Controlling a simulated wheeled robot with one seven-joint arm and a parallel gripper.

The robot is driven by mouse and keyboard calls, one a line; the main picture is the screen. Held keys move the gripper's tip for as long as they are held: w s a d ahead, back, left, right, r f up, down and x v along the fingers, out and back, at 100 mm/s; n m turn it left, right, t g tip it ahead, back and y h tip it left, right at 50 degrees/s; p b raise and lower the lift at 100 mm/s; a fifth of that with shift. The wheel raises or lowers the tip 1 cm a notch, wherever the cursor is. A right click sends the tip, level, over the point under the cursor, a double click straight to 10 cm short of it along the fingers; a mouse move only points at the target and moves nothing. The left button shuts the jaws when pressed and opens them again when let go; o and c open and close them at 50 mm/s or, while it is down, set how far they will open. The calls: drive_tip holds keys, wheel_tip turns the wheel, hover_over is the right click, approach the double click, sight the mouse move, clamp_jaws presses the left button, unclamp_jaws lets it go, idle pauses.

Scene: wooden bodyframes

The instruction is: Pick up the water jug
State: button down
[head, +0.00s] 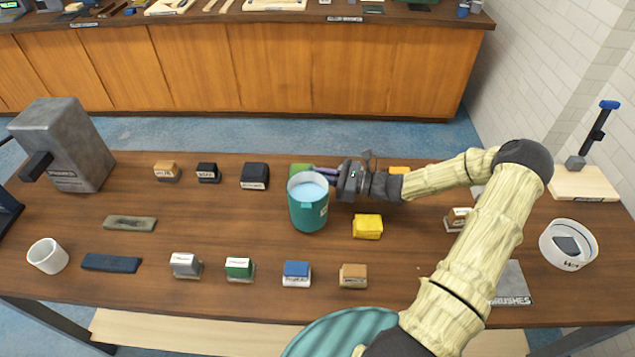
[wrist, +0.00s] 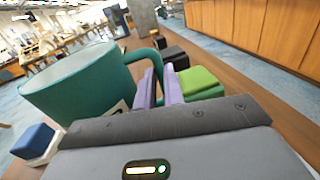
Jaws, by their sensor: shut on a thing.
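The water jug (head: 308,208) is a teal, upright vessel with light blue water inside, near the middle of the wooden table. I cannot tell whether its base touches the table. In the wrist view the jug (wrist: 85,85) fills the left side, with its curved handle reaching to my fingers. My gripper (head: 325,172) comes from the right, behind the jug's rim. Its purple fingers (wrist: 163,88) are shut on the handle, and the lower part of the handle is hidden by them.
A yellow block (head: 367,227) lies right of the jug, and a green block (head: 300,170) is just behind it. Several small labelled blocks stand along the front and back. A white mug (head: 48,256) is at the left and a white bowl (head: 568,245) at the right.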

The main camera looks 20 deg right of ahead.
wheel_tip(320, 180, up, 9)
drive_tip(key=shift+b, duration=0.4)
drive_tip(key=shift+f, duration=0.15)
idle(1.2)
